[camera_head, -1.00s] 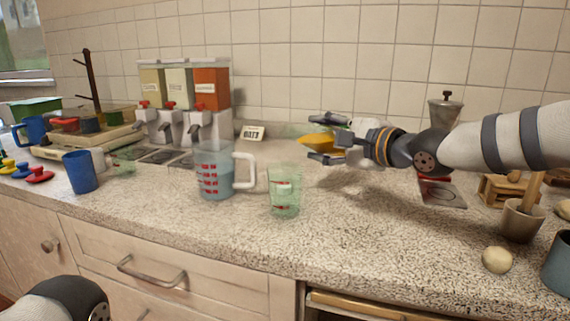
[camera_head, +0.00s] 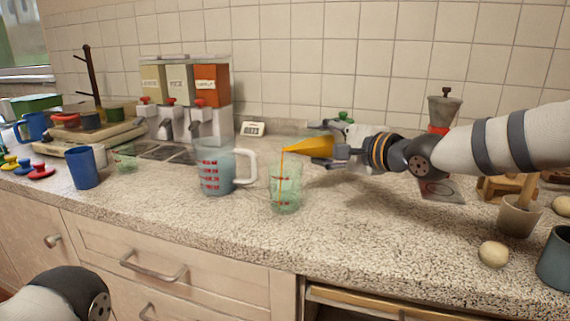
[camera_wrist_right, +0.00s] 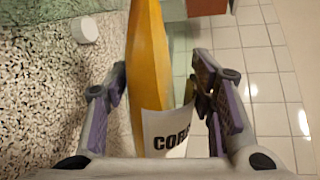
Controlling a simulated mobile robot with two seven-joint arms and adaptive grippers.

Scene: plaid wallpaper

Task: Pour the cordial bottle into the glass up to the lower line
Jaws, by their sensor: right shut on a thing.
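The cordial bottle (camera_head: 308,147) is orange and tipped almost level in the head view, its neck pointing left above the glass. A thin orange stream (camera_head: 282,168) falls from its mouth into the glass. The glass (camera_head: 287,192) is clear green and stands upright on the counter; its lines and liquid level are too small to read. My right gripper (camera_head: 332,143) is shut on the bottle, just right of and above the glass. In the right wrist view the bottle (camera_wrist_right: 147,65) lies between the fingers, its white label partly showing "COR". My left gripper is out of view.
A measuring jug (camera_head: 214,176) with blue-grey contents stands left of the glass. A blue mug (camera_head: 83,168) and drink dispensers (camera_head: 190,110) are farther left. A pale round object (camera_head: 493,254) and a mortar (camera_head: 519,216) are at right. Counter in front of the glass is clear.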

